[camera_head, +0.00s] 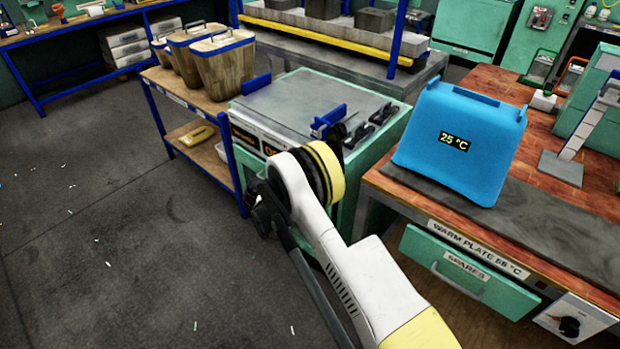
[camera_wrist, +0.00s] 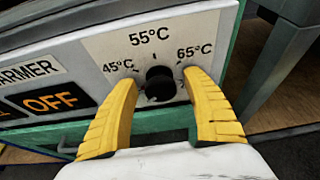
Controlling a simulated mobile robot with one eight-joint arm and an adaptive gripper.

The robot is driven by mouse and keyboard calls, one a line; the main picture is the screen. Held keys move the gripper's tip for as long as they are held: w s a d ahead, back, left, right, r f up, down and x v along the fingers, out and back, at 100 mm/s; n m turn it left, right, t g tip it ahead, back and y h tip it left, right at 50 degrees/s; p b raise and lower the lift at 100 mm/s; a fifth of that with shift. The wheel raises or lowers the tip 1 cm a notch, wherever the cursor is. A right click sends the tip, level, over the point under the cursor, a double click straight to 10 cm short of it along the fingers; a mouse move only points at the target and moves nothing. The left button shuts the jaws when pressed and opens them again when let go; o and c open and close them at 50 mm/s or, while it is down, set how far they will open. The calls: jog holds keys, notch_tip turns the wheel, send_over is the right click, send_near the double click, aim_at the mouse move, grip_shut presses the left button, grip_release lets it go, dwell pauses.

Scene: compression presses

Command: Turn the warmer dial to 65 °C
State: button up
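The warmer dial (camera_wrist: 160,83) is a small black knob on a white panel (camera_wrist: 110,60) in the wrist view. Marks for 45 °C, 55 °C and 65 °C (camera_wrist: 195,51) are printed around it, with 65 °C on the right. I cannot read where the knob points. My gripper (camera_wrist: 160,82) is open, its yellow fingers on either side of the knob with a small gap visible at each side. In the head view, the warmer cabinet (camera_head: 300,103) stands beyond my arm, which hides the dial and my gripper.
An orange OFF display (camera_wrist: 51,102) sits left of the dial. A blue box (camera_head: 460,150) reading 25 °C stands on the right bench, whose front has another black dial (camera_head: 570,326) and a drawer (camera_head: 465,275). Wooden bins (camera_head: 212,65) stand left. Floor at left is mostly clear.

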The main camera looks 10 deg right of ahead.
jog(key=c, duration=1.1)
jog(key=m+t+y, duration=0.1)
jog(key=m, duration=0.2)
jog(key=shift+s+t, duration=0.1)
jog(key=shift+t, duration=0.3)
jog(key=m+t, duration=0.1)
jog(key=m, duration=0.2)
jog(key=shift+d+f+t+y, duration=0.1)
jog(key=shift+t+y, duration=0.3)
jog(key=m+t, duration=0.2)
jog(key=m, duration=0.1)
jog(key=shift+s+m, duration=0.1)
jog(key=shift+m, duration=0.2)
jog(key=shift+f+m+t, duration=0.1)
jog(key=shift+m+t, duration=0.6)
jog(key=shift+m, duration=0.8)
